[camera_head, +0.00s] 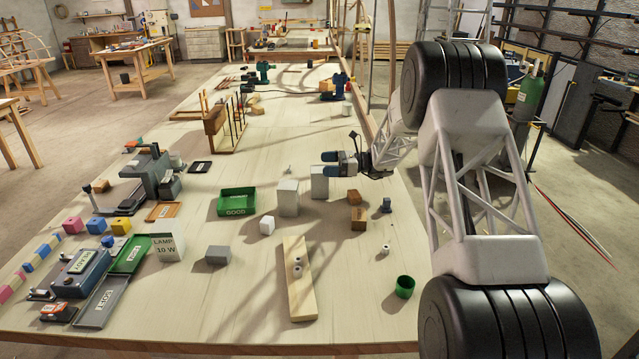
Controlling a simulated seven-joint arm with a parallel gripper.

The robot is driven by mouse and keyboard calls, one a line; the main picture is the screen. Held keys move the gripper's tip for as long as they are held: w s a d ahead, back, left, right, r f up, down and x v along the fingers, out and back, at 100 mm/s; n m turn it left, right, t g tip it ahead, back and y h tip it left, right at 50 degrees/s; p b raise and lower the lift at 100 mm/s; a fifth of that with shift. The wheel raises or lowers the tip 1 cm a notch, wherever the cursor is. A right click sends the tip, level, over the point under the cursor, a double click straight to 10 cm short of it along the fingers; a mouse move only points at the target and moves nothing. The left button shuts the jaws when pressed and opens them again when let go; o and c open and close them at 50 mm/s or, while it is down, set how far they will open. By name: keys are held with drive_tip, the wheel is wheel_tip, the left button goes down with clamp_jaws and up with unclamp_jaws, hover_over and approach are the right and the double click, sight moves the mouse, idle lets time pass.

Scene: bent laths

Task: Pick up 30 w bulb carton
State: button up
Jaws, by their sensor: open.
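A pale carton (166,248) stands upright at the left front of the bench, marked LAMP and what looks like 30 W. Its lower left side is next to a green tray.
A wooden board (297,295) lies in front. A grey machine (150,178) stands behind the carton.

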sight(320, 178)
drive_tip(key=shift+f, duration=0.4)
drive_tip(key=shift+f, duration=0.1)
drive_tip(key=shift+f, duration=0.5)
wheel_tip(320, 178, down, 3)
drive_tip(key=shift+f, duration=0.1)
drive_tip(key=shift+s+a+f, duration=0.1)
drive_tip(key=shift+a+f, duration=0.05)
drive_tip(key=shift+a, duration=1.35)
